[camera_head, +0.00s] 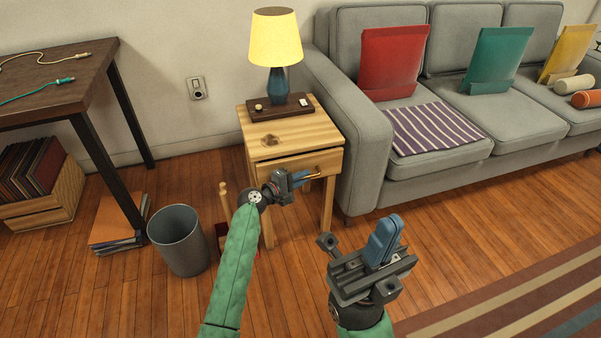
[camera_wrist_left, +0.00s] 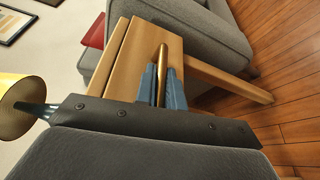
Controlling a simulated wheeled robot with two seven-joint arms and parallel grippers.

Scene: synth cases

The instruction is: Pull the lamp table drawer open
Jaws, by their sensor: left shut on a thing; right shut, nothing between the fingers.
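The wooden lamp table (camera_head: 322,135) stands beside the sofa, with its drawer front (camera_head: 328,162) facing me. My left gripper (camera_head: 302,180) is at the drawer front, shut on the brass drawer handle (camera_head: 315,174). In the left wrist view, the blue fingers of the left gripper (camera_wrist_left: 162,88) lie on both sides of the handle (camera_wrist_left: 161,62). My right gripper (camera_head: 384,238) is shut and empty, in front of the sofa and apart from the table.
A lamp (camera_head: 277,45) stands on a dark base (camera_head: 265,116) on the tabletop. A grey bin (camera_head: 178,240) stands on the floor at left, near a dark desk (camera_head: 60,85). The grey sofa (camera_head: 350,140) closes off the table's right side. Wood floor in front is mostly clear.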

